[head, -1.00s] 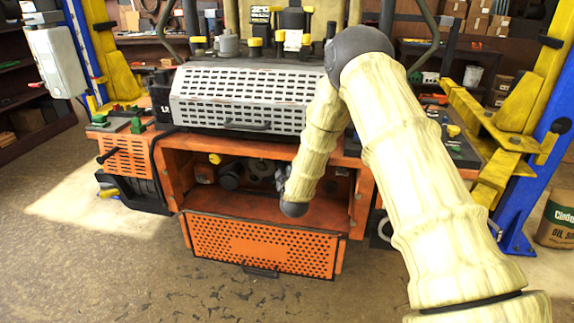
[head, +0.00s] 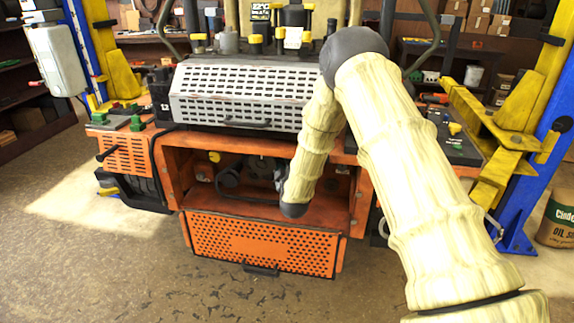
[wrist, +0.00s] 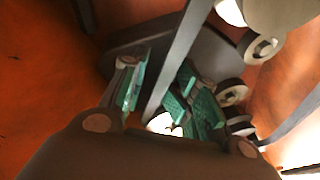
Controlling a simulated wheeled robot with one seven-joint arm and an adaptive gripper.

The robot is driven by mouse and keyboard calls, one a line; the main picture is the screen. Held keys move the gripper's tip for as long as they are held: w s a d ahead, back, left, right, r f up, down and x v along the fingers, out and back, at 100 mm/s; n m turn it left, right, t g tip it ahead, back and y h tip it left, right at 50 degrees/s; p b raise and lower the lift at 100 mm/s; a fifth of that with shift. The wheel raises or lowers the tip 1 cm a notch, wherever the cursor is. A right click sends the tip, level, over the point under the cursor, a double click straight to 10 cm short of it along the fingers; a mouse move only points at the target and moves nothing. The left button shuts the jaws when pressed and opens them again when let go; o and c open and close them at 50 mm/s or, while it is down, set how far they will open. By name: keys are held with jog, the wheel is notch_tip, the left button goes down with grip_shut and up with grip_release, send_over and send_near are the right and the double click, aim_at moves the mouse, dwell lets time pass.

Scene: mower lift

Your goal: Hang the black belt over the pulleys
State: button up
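The black belt (wrist: 178,62) shows in the wrist view as a flat dark strap running between the fingers of my gripper (wrist: 163,78). The green-padded fingers stand apart, with a gap visible beside the strap. In the head view a dark loop (head: 229,187), apparently the belt, hangs in the orange bay, left of my gripper (head: 280,174), which is mostly hidden by my arm. Grey wheels with hubs, apparently pulleys, are in the wrist view: one at the upper right (wrist: 263,47), another beside the right finger (wrist: 232,93). Contact between belt and pulleys is unclear.
The orange mower housing (head: 170,160) surrounds the bay, with a perforated orange panel (head: 262,243) below the opening. A slotted grey cover (head: 240,92) overhangs it. Yellow and blue lift posts (head: 535,130) stand at the sides.

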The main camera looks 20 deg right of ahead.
jog(key=shift+r, duration=0.1)
jog(key=shift+s, duration=0.1)
jog(key=v, duration=1.1)
jog(key=shift+s, duration=0.4)
